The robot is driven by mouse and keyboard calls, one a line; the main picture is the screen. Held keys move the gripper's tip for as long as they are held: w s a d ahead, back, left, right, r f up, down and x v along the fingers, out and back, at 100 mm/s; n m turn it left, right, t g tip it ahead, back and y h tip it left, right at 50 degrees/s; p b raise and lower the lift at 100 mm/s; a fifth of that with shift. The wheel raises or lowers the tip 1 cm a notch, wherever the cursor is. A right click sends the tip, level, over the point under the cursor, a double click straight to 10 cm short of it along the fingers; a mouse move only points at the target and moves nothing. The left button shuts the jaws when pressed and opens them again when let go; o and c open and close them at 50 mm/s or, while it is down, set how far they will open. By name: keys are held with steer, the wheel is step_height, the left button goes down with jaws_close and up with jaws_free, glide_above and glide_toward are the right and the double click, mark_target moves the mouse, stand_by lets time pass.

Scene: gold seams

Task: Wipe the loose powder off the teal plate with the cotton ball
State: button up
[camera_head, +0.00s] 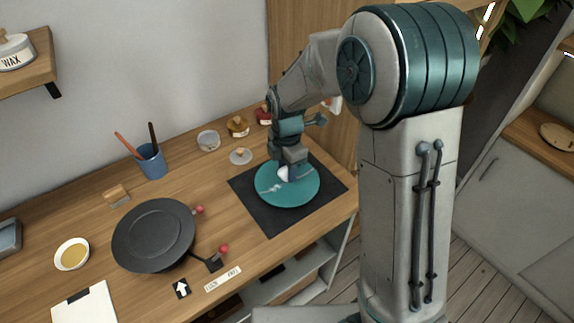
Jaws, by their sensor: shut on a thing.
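The teal plate (296,196) lies on a dark square mat (272,223) at the right part of the wooden table. Pale powder marks (270,188) and a light streak show on the plate's left and middle parts. My gripper (287,174) points down over the upper middle of the plate. It is shut on the white cotton ball (283,174), which is low at the plate's surface; I cannot tell whether it touches. The gripper hides part of the ball and the plate's far side.
A black turntable (153,235) with red-knobbed levers stands left of the mat. A blue cup (151,161) with sticks, small jars (237,127), a glass lid (240,156), a bowl (71,254) and a clipboard (84,306) are on the table. Bare wood lies between the turntable and mat.

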mark_target(275, 186)
steer(key=shift+s+a+f+b, duration=0.1)
steer(key=shift+s+a+f, duration=0.1)
steer(key=shift+a, duration=0.35)
steer(key=shift+s+a+f+b, duration=0.1)
steer(key=shift+s+a+b, duration=0.05)
steer(key=shift+a, duration=0.45)
steer(key=shift+s+a+f+b, duration=0.1)
steer(key=shift+s+a, duration=0.1)
steer(key=shift+a, duration=0.35)
steer(key=shift+f+b, duration=0.55)
steer(key=shift+f, duration=0.3)
